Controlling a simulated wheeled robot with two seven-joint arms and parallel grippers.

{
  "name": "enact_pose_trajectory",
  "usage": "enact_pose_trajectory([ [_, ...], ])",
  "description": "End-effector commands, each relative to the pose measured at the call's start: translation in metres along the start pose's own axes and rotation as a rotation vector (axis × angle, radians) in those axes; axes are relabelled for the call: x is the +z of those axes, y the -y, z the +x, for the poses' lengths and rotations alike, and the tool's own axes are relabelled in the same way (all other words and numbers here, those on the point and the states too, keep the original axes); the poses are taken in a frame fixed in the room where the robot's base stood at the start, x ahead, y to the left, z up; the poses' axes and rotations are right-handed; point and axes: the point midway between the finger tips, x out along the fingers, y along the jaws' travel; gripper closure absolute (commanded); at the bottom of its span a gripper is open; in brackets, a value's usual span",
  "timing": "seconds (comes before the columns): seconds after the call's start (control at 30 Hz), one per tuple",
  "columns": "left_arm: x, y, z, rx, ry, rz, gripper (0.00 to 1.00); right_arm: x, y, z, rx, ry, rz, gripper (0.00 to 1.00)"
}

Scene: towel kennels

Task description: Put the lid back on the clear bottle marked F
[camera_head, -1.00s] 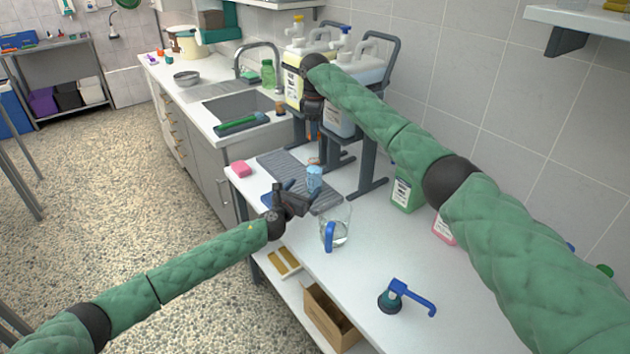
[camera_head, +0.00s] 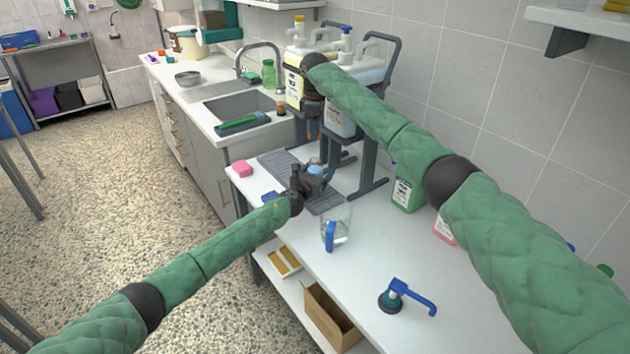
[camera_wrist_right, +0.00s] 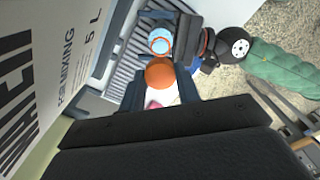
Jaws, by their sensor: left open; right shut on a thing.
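My right gripper (camera_head: 313,128) is shut on an orange lid (camera_wrist_right: 159,72) and holds it above the grey ribbed mat (camera_head: 282,163), in front of the large jugs. The small clear, bluish bottle (camera_head: 314,168) stands on the mat. My left gripper is open at the bottle, and contact cannot be made out. No letter F is readable.
Large jugs (camera_head: 340,120) stand on dark racks behind. A clear measuring jug with a blue handle (camera_head: 330,236) stands close in front of my left gripper.

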Motion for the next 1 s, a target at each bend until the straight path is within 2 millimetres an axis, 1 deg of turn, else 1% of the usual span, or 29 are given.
enact_pose_trajectory([
  [0.17,0.0,0.0,0.0,0.0,0.0,0.0,0.24,0.0,0.0,0.0,0.0,0.0,0.0,0.88],
  [0.2,0.0,0.0,0.0,0.0,0.0,0.0,0.26,0.0,0.0,0.0,0.0,0.0,0.0,0.88],
  [0.27,0.0,0.0,0.0,0.0,0.0,0.0,0.37,0.0,0.0,0.0,0.0,0.0,0.0,0.88],
  [0.3,0.0,0.0,0.0,0.0,0.0,0.0,0.45,0.0,0.0,0.0,0.0,0.0,0.0,0.88],
  [0.37,0.0,0.0,0.0,0.0,0.0,0.0,0.57,0.0,0.0,0.0,0.0,0.0,0.0,0.88],
  [0.4,0.0,0.0,0.0,0.0,0.0,0.0,0.65,0.0,0.0,0.0,0.0,0.0,0.0,0.88],
  [0.53,0.0,0.0,0.0,0.0,0.0,0.0,0.9,0.0,0.0,0.0,0.0,0.0,0.0,0.88],
  [0.63,0.0,0.0,0.0,0.0,0.0,0.0,0.91,0.0,0.0,0.001,0.0,0.0,0.0,0.88],
  [0.73,0.0,0.0,0.0,0.0,0.0,0.0,0.91,0.0,0.0,0.008,-0.001,0.001,0.0,0.88],
  [1.0,0.0,0.0,0.0,0.0,0.0,0.0,0.91,0.001,0.001,0.04,0.0,0.0,0.0,0.88],
])
